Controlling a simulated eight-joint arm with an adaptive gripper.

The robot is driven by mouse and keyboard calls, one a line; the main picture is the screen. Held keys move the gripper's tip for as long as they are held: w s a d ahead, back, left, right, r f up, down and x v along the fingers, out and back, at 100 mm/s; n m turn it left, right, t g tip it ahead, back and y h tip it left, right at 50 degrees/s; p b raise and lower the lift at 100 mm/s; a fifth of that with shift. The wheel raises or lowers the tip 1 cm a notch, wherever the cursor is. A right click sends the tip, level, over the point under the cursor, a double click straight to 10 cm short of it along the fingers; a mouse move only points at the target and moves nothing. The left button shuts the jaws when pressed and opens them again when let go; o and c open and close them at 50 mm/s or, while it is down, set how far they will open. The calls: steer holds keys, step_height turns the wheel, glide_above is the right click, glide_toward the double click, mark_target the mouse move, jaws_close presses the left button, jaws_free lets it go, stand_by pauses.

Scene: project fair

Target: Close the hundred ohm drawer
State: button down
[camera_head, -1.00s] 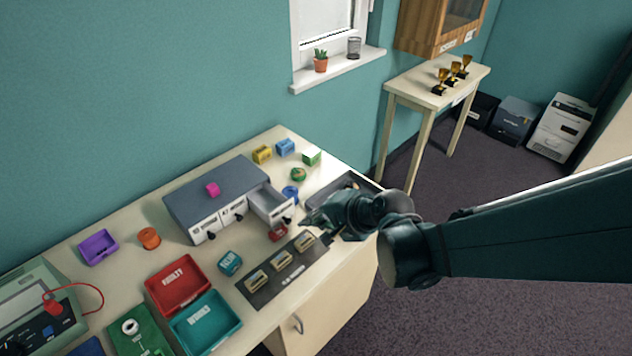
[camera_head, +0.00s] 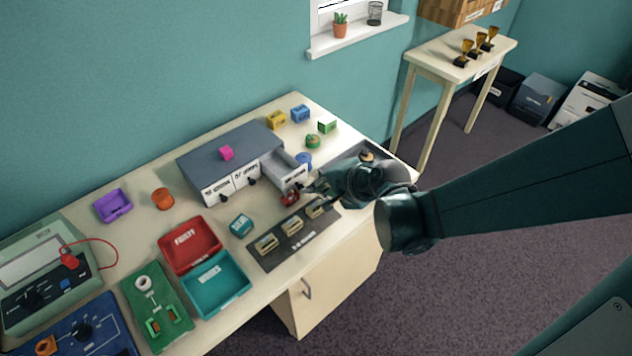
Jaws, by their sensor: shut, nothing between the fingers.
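A grey drawer cabinet (camera_head: 226,160) with white labelled fronts stands on the workbench, a magenta block on its top. Its rightmost drawer (camera_head: 292,171) is pulled out part way; the other drawers look shut. The labels are too small to read surely, so I cannot confirm which is the hundred ohm one. My gripper (camera_head: 308,188) is shut and empty, its tips close to the front of the open drawer. I cannot tell whether they touch it. The wrist hides part of the bench and the tray behind it.
A dark red object (camera_head: 290,198) sits just below the open drawer, near my fingertips. Red (camera_head: 190,246) and teal (camera_head: 216,283) trays stand to the left. Several small coloured blocks stand behind the drawer.

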mark_target(301, 180)
steer(key=shift+w+a+b, duration=0.3)
steer(key=shift+w+a, duration=1.1)
steer(key=p+v, duration=0.5)
steer(key=v, duration=0.5)
steer(key=shift+p, duration=0.3)
steer(key=shift+m, duration=0.3)
